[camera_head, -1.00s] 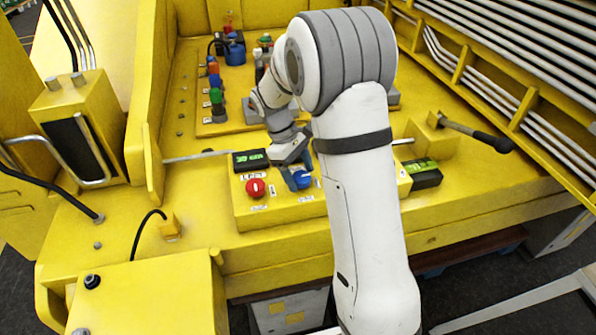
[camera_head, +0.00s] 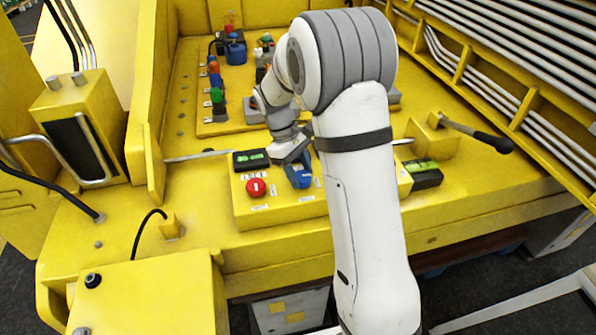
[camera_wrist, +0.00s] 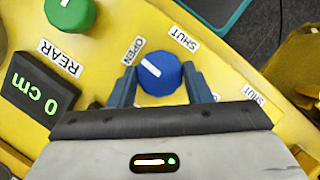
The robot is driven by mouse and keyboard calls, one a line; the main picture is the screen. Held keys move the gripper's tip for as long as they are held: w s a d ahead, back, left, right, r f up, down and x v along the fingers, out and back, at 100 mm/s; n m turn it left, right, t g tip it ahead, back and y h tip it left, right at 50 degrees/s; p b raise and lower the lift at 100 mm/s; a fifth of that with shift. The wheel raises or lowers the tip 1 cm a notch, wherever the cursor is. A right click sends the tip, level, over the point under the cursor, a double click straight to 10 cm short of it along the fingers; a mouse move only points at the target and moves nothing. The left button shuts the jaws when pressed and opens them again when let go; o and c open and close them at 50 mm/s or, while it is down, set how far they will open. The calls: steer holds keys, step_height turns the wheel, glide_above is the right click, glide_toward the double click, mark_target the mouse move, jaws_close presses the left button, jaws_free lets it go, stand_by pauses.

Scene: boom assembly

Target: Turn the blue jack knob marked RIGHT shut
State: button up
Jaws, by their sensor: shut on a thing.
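The blue knob (camera_wrist: 161,72) sits between the two blue-grey fingers of my gripper (camera_wrist: 160,82) in the wrist view, one finger on each side. The gripper is shut on it. The knob's white line points up and left, toward the label OPEN (camera_wrist: 132,50). A label SHUT (camera_wrist: 184,39) stands to the upper right. No RIGHT marking can be read.
A green knob (camera_wrist: 70,14), a REAR label (camera_wrist: 59,58) and a 0 cm display (camera_wrist: 40,96) lie left in the wrist view. In the head view a red knob (camera_head: 256,187) stands left of my gripper. A black-handled lever (camera_head: 470,132) is at the right.

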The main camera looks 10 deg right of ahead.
steer(key=m+y, duration=0.1)
steer(key=m, duration=0.3)
steer(key=shift+d+g, duration=0.15)
steer(key=shift+g, duration=0.25)
steer(key=m+y, duration=0.2)
steer(key=m, duration=0.2)
steer(key=shift+d+m, duration=0.15)
steer(key=shift+m, duration=0.15)
steer(key=m+y, duration=0.1)
steer(key=m, duration=0.3)
steer(key=shift+d+m+y, duration=0.1)
steer(key=shift+m+y, duration=0.2)
steer(key=shift+y, duration=0.1)
steer(key=shift+s+f+m+t+y, duration=0.1)
steer(key=shift+m+t+y, duration=0.4)
steer(key=shift+m, duration=1.4)
steer(key=o, duration=1)
